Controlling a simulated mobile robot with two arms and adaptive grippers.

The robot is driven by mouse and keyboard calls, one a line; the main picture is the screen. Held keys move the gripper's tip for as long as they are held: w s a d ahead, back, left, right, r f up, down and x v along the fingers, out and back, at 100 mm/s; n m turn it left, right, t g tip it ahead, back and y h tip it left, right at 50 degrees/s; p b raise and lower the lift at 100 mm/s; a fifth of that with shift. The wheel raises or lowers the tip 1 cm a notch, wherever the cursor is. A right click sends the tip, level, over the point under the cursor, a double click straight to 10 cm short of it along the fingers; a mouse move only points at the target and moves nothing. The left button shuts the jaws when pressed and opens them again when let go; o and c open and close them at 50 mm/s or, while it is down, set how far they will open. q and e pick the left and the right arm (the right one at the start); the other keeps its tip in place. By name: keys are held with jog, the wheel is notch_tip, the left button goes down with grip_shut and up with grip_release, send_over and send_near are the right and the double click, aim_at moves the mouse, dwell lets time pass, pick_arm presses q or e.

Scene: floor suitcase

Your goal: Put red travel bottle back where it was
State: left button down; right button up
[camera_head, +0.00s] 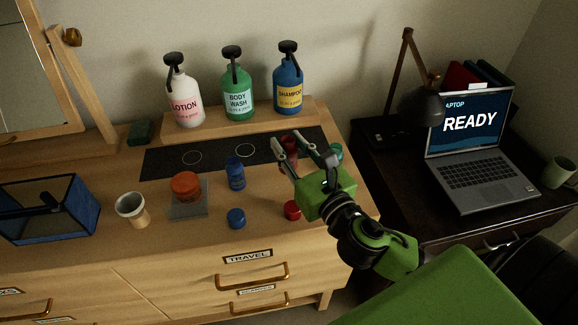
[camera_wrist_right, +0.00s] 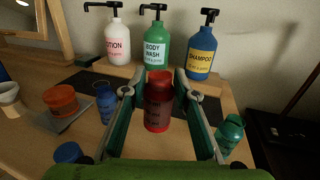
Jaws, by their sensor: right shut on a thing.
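The red travel bottle (camera_wrist_right: 158,105) stands upright between the fingers of my right gripper (camera_wrist_right: 160,95), which is shut on it. In the head view the red bottle (camera_head: 290,146) is partly hidden by my right gripper (camera_head: 304,150), over the right part of the black mat (camera_head: 210,153). Two white circles show on the mat. I cannot tell whether the bottle's base touches the mat. A blue travel bottle (camera_head: 235,174) stands to its left and a green one (camera_head: 335,152) to its right. My left gripper is not in view.
Pump bottles of lotion (camera_head: 183,95), body wash (camera_head: 238,92) and shampoo (camera_head: 288,88) stand on a wooden riser behind the mat. In front are a red lid (camera_head: 292,210), a blue lid (camera_head: 236,218), an orange-red jar (camera_head: 185,187) and a cup (camera_head: 132,209). A laptop (camera_head: 470,150) sits right.

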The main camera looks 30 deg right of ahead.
aim_at(289, 159)
jog(key=shift+w+d+f+b, duration=0.25)
jog(key=shift+w+f, duration=0.25)
jog(key=shift+f, duration=0.7)
jog(key=shift+w+d+f+b, duration=0.25)
jog(key=shift+w+f, duration=0.3)
jog(key=shift+f, duration=0.65)
jog(key=shift+w+d+f+b, duration=0.25)
jog(key=shift+w+f, duration=0.25)
jog(key=shift+f, duration=0.7)
jog(key=shift+f, duration=0.2)
jog(key=o, duration=1.1)
jog(key=shift+r, duration=0.1)
